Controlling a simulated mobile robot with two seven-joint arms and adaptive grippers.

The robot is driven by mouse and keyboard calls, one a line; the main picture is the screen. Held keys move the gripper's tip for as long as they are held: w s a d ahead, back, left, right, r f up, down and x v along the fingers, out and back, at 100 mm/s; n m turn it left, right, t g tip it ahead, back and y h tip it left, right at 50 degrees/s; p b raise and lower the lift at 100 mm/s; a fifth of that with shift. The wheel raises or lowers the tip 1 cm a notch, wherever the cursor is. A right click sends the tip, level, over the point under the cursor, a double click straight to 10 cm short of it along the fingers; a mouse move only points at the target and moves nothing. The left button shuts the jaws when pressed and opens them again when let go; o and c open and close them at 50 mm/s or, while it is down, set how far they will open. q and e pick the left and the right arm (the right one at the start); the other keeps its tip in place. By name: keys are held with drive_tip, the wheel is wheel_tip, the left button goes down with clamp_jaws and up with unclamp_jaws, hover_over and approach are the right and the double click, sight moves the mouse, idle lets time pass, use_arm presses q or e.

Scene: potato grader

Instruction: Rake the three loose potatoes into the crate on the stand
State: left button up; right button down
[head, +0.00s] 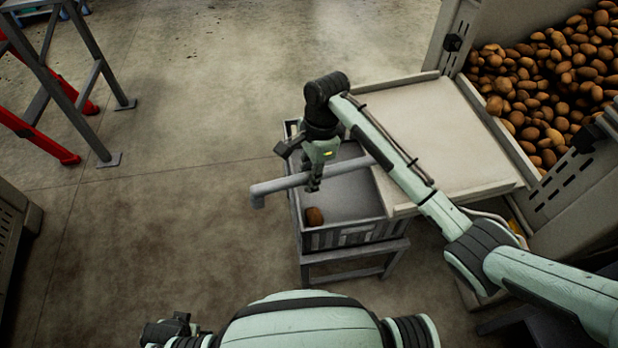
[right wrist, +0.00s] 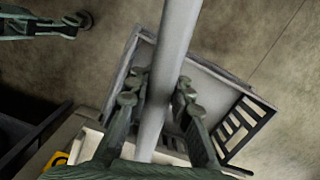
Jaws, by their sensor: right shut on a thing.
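My right gripper (head: 314,184) is above the grey crate (head: 347,238). It is shut on a grey round bar, the rake (head: 283,185), which also shows between the fingers in the right wrist view (right wrist: 166,62). The rake lies across the crate; its bent left end sticks out past the crate's left wall. One brown potato (head: 314,216) lies in the crate's near left corner. No other loose potato shows. The crate sits on a grey stand (head: 350,255). The end of my left arm (right wrist: 72,22) shows small in the right wrist view; its jaw state is unclear.
A pale sloping tray (head: 455,130) adjoins the crate's right side; its visible surface is bare. A large bin (head: 465,25) full of potatoes stands behind it at right. A grey and red frame (head: 92,88) stands at far left. The floor left of the crate is clear.

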wheel_tip(320, 180, up, 14)
idle(0.9)
idle(0.9)
